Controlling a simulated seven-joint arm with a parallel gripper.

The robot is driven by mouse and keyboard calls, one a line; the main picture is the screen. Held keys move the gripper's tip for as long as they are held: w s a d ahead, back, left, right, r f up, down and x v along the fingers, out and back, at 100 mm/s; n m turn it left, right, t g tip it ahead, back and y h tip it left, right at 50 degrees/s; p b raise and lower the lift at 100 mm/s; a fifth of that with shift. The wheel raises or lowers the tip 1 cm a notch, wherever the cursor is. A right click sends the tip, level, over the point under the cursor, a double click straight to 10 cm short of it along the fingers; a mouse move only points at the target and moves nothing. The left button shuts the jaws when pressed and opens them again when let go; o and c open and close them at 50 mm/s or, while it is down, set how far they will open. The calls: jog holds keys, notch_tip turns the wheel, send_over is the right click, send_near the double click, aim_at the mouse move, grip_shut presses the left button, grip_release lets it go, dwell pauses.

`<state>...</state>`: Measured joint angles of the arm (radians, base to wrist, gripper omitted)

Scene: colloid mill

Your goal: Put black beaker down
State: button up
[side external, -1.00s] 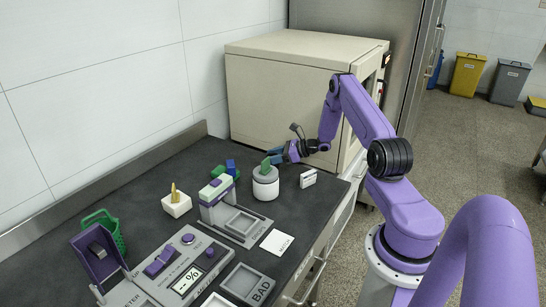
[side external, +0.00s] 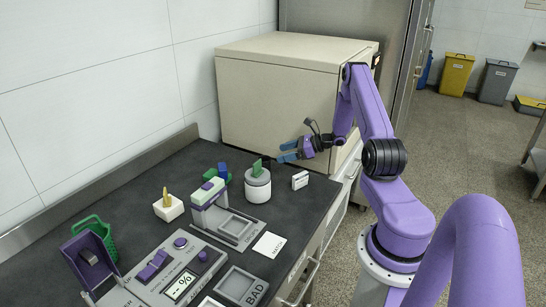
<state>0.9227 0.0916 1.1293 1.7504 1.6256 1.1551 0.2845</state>
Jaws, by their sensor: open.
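My gripper (side external: 284,152) has blue fingertips that are spread open and empty. It is in the air in front of the beige cabinet, up and to the right of a white round pot (side external: 257,188) with a grey top. A small green piece (side external: 257,167) stands up from the pot's top, and the fingertips are apart from it. I cannot make out a black beaker in this view; no thing on the dark counter (side external: 190,227) clearly looks like one.
A beige cabinet (side external: 275,95) stands behind my gripper. A small white block (side external: 300,180) is right of the pot. A grey-and-green device (side external: 209,200), a card (side external: 269,244), a "BAD" tray (side external: 242,286), a meter (side external: 168,275) and a green basket (side external: 101,235) fill the front and left.

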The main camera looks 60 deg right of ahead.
jog(key=a+r+n+g+y, duration=0.1)
jog(key=a+r+n, duration=0.1)
jog(key=a, duration=0.2)
jog(key=a+r+n+g+y, duration=0.2)
jog(key=a+n, duration=0.1)
jog(key=a, duration=0.2)
jog(key=a+r+n+g+y, duration=0.1)
jog(key=a+r+n+g, duration=0.1)
jog(key=a, duration=0.3)
jog(key=shift+w+r+n+y, duration=0.15)
jog(key=shift+w+n+y, duration=0.15)
jog(key=shift+w+n, duration=0.15)
jog(key=s+a+r+n+g+h, duration=0.1)
jog(key=s+a+r+n+g, duration=0.15)
jog(key=s+a+n, duration=0.4)
jog(key=s+a+r+n+g, duration=0.15)
jog(key=a+n+g, duration=0.25)
jog(key=a, duration=0.5)
jog(key=s+a+r+n+g+h, duration=0.1)
jog(key=s+a+r+n+g, duration=0.3)
jog(key=a, duration=0.3)
jog(key=s+a+r+n+t+h, duration=0.1)
jog(key=s+a+n+h, duration=0.1)
jog(key=s+n, duration=0.6)
jog(key=s+a+r+n+t+h, duration=0.2)
jog(key=s+n+h, duration=0.3)
jog(key=s+n, duration=0.4)
jog(key=n, duration=0.4)
jog(key=shift+r+n, duration=0.3)
jog(key=shift+n, duration=0.1)
